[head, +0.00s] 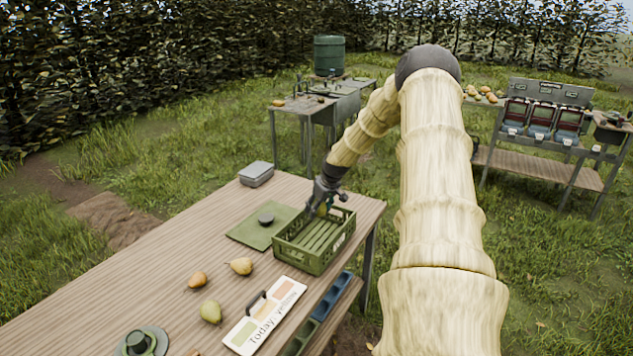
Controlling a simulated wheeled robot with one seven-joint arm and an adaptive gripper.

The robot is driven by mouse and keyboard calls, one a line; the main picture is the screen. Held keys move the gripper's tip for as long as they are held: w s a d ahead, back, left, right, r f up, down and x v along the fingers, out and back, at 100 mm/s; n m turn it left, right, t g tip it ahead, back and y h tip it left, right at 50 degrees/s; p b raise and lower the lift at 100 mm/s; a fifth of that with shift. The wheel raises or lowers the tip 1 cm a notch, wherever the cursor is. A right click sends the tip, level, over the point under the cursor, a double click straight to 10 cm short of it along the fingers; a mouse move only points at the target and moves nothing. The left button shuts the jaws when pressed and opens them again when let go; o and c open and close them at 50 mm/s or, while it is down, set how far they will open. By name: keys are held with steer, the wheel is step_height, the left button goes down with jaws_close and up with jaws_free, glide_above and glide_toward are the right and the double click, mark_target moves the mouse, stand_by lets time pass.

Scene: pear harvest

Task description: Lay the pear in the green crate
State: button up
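The green crate (300,252) stands on the wooden table near its right edge. Its slatted floor shows and the visible part looks bare. My gripper (323,209) points down over the far end of the crate. A small yellow-green patch shows between its fingers; it may be a pear, but it is too small to be sure. Three pears lie on the table left of and nearer than the crate: a yellow pear (240,266), an orange-brown pear (197,281) and a green pear (211,312).
A green mat (250,234) with a dark round object (266,218) lies beside the crate. A grey box (256,174) stands behind. A label board (264,317) and blue bins (332,296) are at the near edge.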

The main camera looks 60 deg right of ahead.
steer(key=shift+s+d, duration=0.1)
steer(key=shift+d, duration=0.05)
steer(key=shift+r, duration=0.1)
steer(key=shift+a+r, duration=0.2)
steer(key=shift+a, duration=0.45)
steer(key=shift+w+a+r, duration=0.15)
steer(key=shift+w, duration=0.05)
steer(key=shift+a+f, duration=0.2)
steer(key=shift+w+a+f+b, duration=0.1)
steer(key=shift+w+f+b, duration=0.05)
steer(key=shift+f+b, duration=0.3)
steer(key=shift+d+f+b, duration=0.25)
steer(key=shift+f+b, duration=0.9)
steer(key=shift+f, duration=0.85)
steer(key=shift+d+f+b, duration=0.2)
steer(key=shift+f+b, duration=0.9)
steer(key=shift+f, duration=0.9)
steer(key=shift+a+r, duration=0.15)
steer(key=shift+a, duration=0.05)
